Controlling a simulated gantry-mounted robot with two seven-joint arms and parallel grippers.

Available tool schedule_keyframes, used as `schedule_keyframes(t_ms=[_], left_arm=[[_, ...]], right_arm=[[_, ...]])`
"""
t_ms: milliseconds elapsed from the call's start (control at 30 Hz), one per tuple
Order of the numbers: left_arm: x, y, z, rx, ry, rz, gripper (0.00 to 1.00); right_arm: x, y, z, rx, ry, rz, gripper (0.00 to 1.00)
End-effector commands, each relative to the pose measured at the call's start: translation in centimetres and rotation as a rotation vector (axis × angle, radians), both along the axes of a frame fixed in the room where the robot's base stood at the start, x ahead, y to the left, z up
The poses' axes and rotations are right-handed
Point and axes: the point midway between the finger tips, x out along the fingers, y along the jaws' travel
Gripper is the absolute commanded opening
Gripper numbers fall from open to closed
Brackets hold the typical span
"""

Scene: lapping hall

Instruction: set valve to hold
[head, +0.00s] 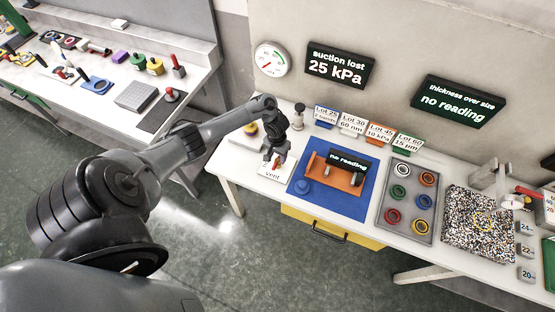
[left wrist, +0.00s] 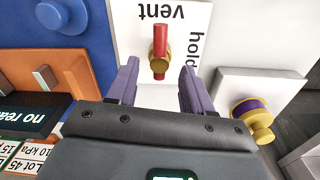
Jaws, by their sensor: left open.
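The valve is a red lever (left wrist: 161,38) on a brass hub (left wrist: 158,62), set on a white plate (left wrist: 126,22) marked "vent" and "hold". In the left wrist view the lever's red end points toward the "vent" word, and "hold" is to its right. In the head view the plate (head: 269,174) is at the left part of the bench, partly hidden by my gripper. My left gripper (head: 277,156) is above the valve. Its two purple fingers (left wrist: 158,72) are open, one on each side of the hub; I cannot tell whether they touch it. My right gripper is not in view.
A brass-and-purple knob (left wrist: 252,117) on a white block stands close beside the valve. An orange stand (head: 335,177) on a blue mat (head: 330,205) is on the other side. A wall sign (head: 340,67) reads "suction lost 25 kPa", beside a round gauge (head: 271,59).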

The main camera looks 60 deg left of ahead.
Motion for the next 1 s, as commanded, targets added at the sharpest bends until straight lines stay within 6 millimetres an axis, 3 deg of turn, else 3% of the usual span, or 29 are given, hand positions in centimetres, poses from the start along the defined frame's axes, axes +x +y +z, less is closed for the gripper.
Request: schedule_keyframes(t_ms=[200,567,900,1000], left_arm=[[0.1,0.0,-1.8,0.000,-0.001,0.000,0.51],[0.1,0.0,-2.0,0.001,-0.002,-0.001,0.51],[0.0,0.0,-2.0,0.000,-0.001,-0.001,0.00],[0.0,0.0,-2.0,0.000,-0.001,-0.002,0.00]], right_arm=[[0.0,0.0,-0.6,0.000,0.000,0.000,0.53],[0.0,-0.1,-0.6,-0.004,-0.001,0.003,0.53],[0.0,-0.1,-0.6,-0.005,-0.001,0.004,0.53],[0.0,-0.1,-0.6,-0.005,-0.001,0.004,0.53]])
